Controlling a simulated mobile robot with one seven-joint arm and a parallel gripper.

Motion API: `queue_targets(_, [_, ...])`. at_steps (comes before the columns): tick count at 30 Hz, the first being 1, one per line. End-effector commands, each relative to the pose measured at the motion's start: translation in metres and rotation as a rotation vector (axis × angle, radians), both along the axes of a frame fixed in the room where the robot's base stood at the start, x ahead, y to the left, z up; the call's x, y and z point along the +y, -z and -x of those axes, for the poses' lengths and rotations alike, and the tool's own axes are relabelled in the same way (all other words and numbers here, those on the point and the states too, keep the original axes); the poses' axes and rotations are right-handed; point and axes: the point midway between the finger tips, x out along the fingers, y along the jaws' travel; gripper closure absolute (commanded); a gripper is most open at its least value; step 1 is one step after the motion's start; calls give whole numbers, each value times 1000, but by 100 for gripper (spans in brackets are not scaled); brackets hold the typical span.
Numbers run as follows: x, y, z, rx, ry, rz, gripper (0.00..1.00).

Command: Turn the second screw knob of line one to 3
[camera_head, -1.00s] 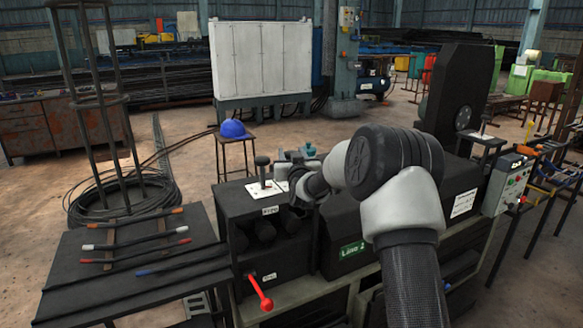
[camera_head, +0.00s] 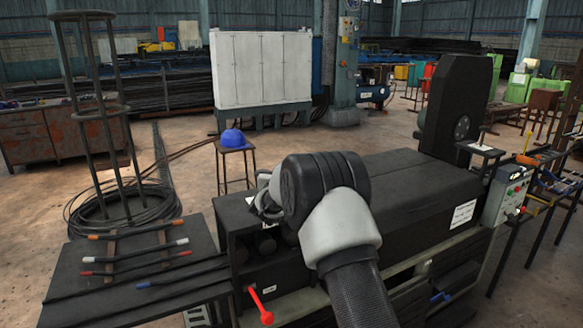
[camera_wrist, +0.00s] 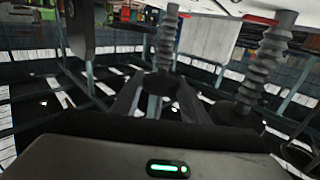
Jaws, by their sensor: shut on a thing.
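In the wrist view two dark ribbed screws with round knob bases stand in front of my gripper. The nearer screw knob (camera_wrist: 160,84) is between the two fingers of my gripper (camera_wrist: 157,98), which is shut on it. The other screw knob (camera_wrist: 232,112) is to the right, apart from the fingers. In the head view my arm covers the knobs and my fingers at the left end of the dark machine (camera_head: 393,196). No number or scale on the knobs is readable.
A red-handled lever (camera_head: 261,306) sticks out of the machine's front. A table with rods (camera_head: 115,280) stands at left. A blue helmet (camera_head: 232,138) lies on a stool behind. A control box (camera_head: 508,196) is at the machine's right end.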

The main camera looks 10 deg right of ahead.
Motion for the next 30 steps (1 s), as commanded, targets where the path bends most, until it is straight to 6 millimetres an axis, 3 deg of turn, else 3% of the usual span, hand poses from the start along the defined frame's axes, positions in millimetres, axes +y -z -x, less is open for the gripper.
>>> queue_targets(4, [0,-1,0,-3,-1,-1,82])
queue_targets(5, [0,-1,0,-3,-1,-1,58])
queue_targets(8, [0,-1,0,-3,-1,-1,41])
queue_targets(22, [1,1,0,-1,-20,-2,41])
queue_targets(30, [-3,2,0,-1,-170,-1,41])
